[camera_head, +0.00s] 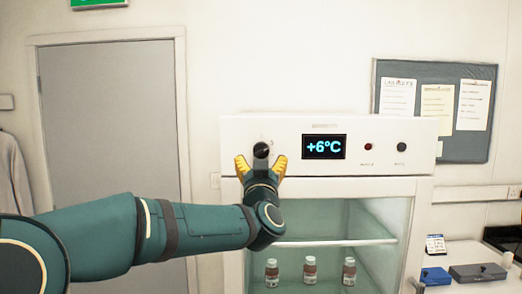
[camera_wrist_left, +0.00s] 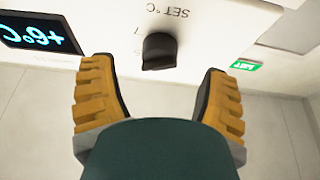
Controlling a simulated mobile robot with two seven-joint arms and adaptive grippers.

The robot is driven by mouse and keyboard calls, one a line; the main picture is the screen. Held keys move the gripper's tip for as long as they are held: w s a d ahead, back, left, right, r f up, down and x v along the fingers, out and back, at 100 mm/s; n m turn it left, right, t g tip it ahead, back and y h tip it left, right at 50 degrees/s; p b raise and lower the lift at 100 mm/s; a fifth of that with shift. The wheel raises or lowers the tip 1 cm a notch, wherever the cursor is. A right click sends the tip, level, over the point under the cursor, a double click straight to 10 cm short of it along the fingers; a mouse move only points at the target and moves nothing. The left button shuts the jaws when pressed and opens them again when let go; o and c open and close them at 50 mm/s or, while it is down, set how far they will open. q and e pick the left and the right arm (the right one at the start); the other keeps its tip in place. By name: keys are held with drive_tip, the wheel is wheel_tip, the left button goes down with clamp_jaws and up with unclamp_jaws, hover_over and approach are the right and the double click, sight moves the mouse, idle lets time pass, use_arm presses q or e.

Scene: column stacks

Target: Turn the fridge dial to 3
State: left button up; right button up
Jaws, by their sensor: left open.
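The fridge (camera_head: 440,188) stands ahead with a white control panel across its top. Its black dial (camera_head: 261,150) sits at the left of the panel. In the left wrist view the dial (camera_wrist_left: 160,51) shows under the letters "SET °C", with the view turned over; the numbers around it are mostly hidden or too small to read. The display (camera_head: 324,147) reads +6°C. My left gripper (camera_head: 261,166) is open, its yellow fingers either side of and just below the dial. In the left wrist view, gaps show between both fingers (camera_wrist_left: 160,95) and the dial. My right gripper is not in view.
A red button (camera_head: 368,147) and a black button (camera_head: 401,147) sit right of the display. Several small bottles (camera_head: 310,270) stand inside the fridge behind glass. A grey door (camera_head: 110,120) is at left, and a counter with blue boxes (camera_head: 435,276) at right.

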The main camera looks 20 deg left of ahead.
sight(261, 153)
use_arm(q)
drive_tip(key=shift+p+x, duration=0.4)
drive_tip(key=shift+x, duration=1.7)
drive_tip(key=c, duration=1.2)
